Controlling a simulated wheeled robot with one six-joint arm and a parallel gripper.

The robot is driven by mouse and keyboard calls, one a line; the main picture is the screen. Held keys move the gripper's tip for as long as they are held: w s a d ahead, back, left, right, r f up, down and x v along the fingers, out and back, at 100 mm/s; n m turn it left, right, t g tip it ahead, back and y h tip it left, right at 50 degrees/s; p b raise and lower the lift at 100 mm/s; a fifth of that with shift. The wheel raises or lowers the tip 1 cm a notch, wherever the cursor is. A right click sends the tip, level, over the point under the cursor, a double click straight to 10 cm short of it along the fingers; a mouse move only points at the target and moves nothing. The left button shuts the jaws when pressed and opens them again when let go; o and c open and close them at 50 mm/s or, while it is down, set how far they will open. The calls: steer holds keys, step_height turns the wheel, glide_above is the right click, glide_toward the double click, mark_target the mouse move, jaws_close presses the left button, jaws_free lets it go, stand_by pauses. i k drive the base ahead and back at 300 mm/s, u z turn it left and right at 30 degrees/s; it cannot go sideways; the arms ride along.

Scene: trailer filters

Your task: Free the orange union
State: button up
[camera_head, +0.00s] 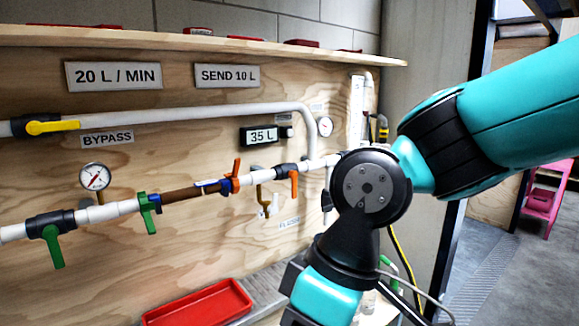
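The orange union (234,178) sits on the lower pipe run, at the right end of a brown filter section (190,194) with a blue band. Its winged tab points up. A green union (148,210) is at the left end of the brown section. To the right of the orange union is a dark valve with an orange handle (293,182) hanging down. To the far left a valve has a green handle (52,245), also hanging down. My arm reaches down in front of the board at the right, and the fingers of my gripper are out of the picture.
A red tray (200,304) lies below the pipes. A white bypass pipe (200,113) with a yellow-handled valve (52,127) runs above. A pressure gauge (95,177) stands over the lower pipe. My arm covers the pipe's right end.

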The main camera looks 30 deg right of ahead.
mark_target(233, 176)
steer(key=z, duration=0.65)
steer(key=k, duration=1.3)
steer(key=u, duration=0.05)
steer(key=i, duration=0.55)
steer(key=u, duration=0.55)
steer(key=i, duration=1.2)
steer(key=z, duration=0.75)
